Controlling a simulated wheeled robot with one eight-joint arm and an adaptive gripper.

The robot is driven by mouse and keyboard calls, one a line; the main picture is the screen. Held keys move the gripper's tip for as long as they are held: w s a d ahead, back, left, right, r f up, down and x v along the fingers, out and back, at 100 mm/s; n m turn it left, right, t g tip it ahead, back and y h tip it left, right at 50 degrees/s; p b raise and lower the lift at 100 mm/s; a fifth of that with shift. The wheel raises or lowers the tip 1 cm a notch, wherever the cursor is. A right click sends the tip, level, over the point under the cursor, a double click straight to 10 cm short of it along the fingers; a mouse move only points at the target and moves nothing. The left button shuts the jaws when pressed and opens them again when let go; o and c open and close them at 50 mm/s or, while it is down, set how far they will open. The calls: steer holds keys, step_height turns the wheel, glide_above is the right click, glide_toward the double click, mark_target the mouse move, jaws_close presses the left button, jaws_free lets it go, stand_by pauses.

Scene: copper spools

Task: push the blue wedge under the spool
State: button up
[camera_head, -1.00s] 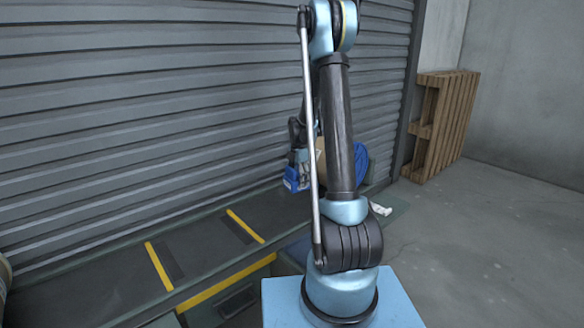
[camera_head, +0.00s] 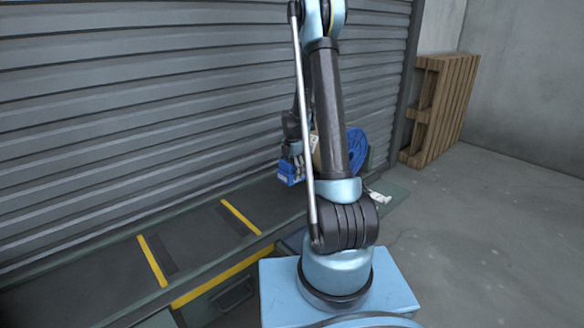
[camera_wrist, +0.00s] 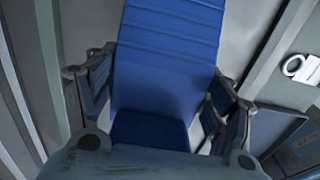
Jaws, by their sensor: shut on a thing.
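The blue wedge (camera_wrist: 168,60) fills the middle of the wrist view, its ribbed face running away from me. My gripper (camera_wrist: 160,85) is shut on it, with a finger along each side. In the head view the wedge (camera_head: 287,173) shows at my gripper (camera_head: 291,160), left of my arm. The spool shows behind my arm: a blue flange (camera_head: 358,150) on the right and a tan part (camera_head: 316,152) on the left. My arm hides its middle and most of its lower edge. I cannot tell whether the wedge touches the spool.
A small white object (camera_head: 379,198) lies right of my arm near the platform edge. A dark platform with yellow stripes (camera_head: 152,261) runs along the grey shutter (camera_head: 140,110). A wooden pallet (camera_head: 440,110) leans at the back right. The concrete floor to the right is clear.

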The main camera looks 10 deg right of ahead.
steer(key=shift+f, duration=2.85)
steer(key=shift+f, duration=0.25)
steer(key=o, duration=1.5)
steer(key=shift+f, duration=0.1)
steer(key=shift+o, duration=0.3)
